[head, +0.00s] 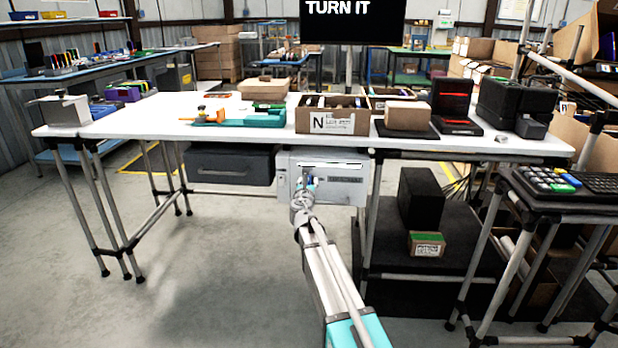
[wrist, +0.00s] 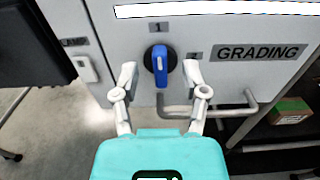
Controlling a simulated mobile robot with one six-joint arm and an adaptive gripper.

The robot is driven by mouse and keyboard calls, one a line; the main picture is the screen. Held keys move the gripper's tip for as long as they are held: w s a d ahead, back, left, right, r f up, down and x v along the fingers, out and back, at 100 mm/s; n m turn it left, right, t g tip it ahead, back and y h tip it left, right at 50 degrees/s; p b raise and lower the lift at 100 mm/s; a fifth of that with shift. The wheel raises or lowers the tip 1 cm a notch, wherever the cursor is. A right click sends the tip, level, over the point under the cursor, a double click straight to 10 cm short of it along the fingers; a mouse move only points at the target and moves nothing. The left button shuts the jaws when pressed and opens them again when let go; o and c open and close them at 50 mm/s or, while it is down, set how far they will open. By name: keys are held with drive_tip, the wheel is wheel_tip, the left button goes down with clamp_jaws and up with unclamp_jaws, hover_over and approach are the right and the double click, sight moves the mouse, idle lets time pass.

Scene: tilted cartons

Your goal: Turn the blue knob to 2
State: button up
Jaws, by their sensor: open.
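The blue knob (wrist: 160,66) sits on a black round dial on the front of a light grey panel (wrist: 225,25). Its long grip stands nearly upright in the wrist view. A label above it (wrist: 158,27) reads 1; a small label to its right (wrist: 195,56) is too blurred to read surely. My gripper (wrist: 160,74) is open, with one pale finger on each side of the knob and a visible gap on both sides. In the head view my gripper (head: 303,192) is in front of the panel under the table, and the knob is mostly hidden.
A bent grey handle (wrist: 235,108) lies below and right of the knob, close to the right finger. A GRADING plate (wrist: 258,52) is right of it. A dark box (head: 230,164) hangs at left. The white table (head: 160,112) overhangs the panel.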

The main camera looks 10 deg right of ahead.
sight(309, 177)
drive_tip(key=shift+x, duration=2.15)
drive_tip(key=shift+r, duration=0.1)
clamp_jaws()
